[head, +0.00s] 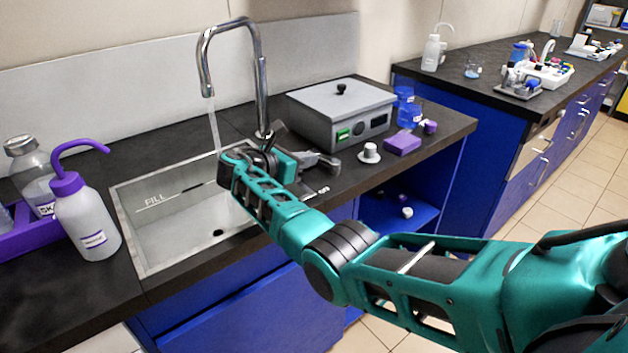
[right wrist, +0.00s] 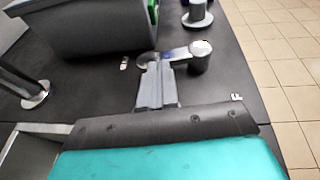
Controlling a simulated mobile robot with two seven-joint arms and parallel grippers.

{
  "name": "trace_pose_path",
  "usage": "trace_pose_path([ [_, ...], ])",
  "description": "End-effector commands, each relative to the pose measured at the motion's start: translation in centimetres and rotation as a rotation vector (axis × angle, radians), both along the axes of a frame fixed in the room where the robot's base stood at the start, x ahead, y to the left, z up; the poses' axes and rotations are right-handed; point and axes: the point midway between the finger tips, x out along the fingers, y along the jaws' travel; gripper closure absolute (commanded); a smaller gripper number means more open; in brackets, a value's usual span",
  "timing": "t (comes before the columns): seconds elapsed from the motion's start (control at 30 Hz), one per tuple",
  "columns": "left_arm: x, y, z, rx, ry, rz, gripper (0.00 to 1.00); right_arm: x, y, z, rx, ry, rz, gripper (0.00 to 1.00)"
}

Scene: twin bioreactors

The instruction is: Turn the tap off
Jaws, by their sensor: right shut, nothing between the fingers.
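The chrome tap (head: 262,85) arches over the sink (head: 128,215), and a thin stream of water (head: 214,130) falls from its spout. In the head view the right gripper (head: 310,160) partly covers the lever. My left gripper is not in view.
A grey lidded bath (head: 340,105) stands just behind the lever. A white knobbed piece (head: 369,153) and a purple box (head: 402,143) stand to its right. A purple-capped wash bottle (head: 90,220) stands left of the sink. The counter's front edge is close by.

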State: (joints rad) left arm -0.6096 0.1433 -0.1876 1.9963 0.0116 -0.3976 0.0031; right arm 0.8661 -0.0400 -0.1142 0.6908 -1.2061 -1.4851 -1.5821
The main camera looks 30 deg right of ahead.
Motion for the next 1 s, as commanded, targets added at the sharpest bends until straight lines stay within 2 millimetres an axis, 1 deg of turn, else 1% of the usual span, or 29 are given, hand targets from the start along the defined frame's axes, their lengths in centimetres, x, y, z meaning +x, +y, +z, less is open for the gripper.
trace_pose_path([
  [0.1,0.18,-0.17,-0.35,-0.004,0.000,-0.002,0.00,0.29,-0.20,-0.16,0.000,0.001,-0.042,1.00],
  [0.33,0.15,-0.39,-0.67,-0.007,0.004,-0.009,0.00,0.62,-0.56,-0.08,0.001,-0.001,-0.037,1.00],
  [1.0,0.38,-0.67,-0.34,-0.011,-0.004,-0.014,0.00,0.83,-0.74,0.01,0.001,0.001,-0.034,1.00],
])
